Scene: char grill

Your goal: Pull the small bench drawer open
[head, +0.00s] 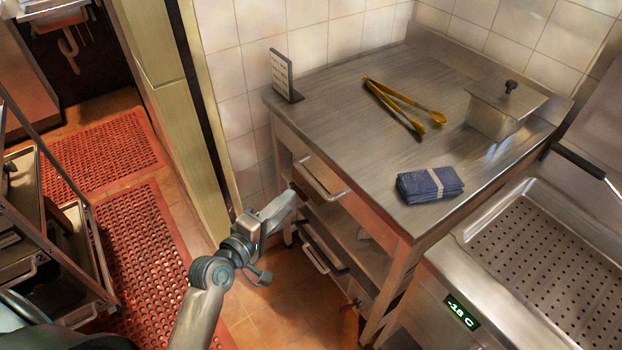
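The steel bench (345,110) stands against the tiled wall. Under its top, on the front side, is a small drawer with a pale bar handle (322,187). I cannot tell for sure whether this drawer is fully closed. My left gripper (296,192) reaches in from the lower left, just below and left of the handle. It looks apart from the handle, but contact is hard to judge. Its fingers are small and seen from behind, so their opening does not show. A second bar handle (314,256) shows lower down under the bench. My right gripper is out of view.
On the bench top are yellow tongs (403,104), a folded blue cloth (430,185), a lidded steel container (497,117) and a small sign (285,76). A perforated steel unit (545,265) adjoins at right. A rack (40,225) stands left, beside red mats (133,255).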

